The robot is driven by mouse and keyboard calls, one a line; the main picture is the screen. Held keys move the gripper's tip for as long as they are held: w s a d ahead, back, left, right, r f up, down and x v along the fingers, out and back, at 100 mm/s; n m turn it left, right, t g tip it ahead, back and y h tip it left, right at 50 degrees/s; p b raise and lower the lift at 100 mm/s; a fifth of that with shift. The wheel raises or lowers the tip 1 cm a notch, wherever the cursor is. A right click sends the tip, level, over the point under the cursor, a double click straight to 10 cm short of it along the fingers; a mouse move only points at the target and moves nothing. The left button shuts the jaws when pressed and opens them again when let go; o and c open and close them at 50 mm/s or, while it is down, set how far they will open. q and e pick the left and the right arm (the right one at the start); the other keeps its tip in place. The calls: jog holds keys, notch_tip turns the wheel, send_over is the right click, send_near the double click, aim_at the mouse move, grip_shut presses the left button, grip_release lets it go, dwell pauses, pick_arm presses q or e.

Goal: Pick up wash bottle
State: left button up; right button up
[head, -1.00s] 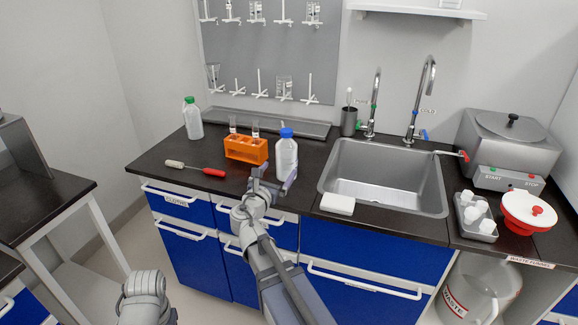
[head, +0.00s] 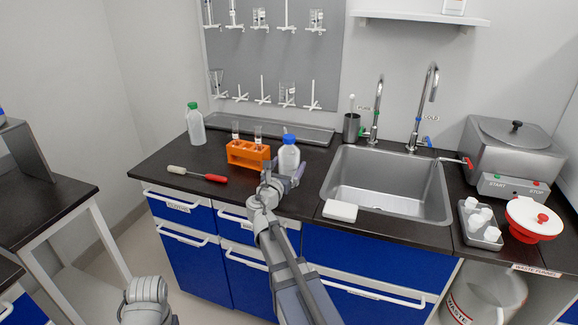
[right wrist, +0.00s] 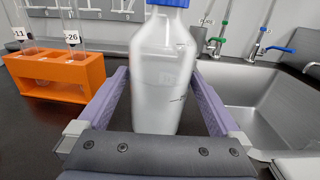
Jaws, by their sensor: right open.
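The wash bottle (head: 289,156), white and translucent with a blue cap, stands upright on the dark counter left of the sink. It fills the middle of the right wrist view (right wrist: 163,75), where its cap is cut off by the top edge. My right gripper (head: 283,174) is open at the bottle's front. In the right wrist view its two purple fingers (right wrist: 160,74) lie on either side of the bottle, with small gaps showing. My left gripper is not in view; only part of my left arm shows.
An orange test tube rack (head: 248,154) stands close left of the bottle. The sink (head: 388,183) and a white block (head: 340,211) are to the right. A tray (head: 270,130) lies behind.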

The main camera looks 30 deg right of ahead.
aim_at(289, 136)
jog(key=shift+x, duration=0.9)
jog(key=shift+a, duration=0.1)
jog(key=c, duration=0.7)
notch_tip(289, 136, up, 10)
jog(key=p, duration=1)
jog(key=shift+r, duration=0.1)
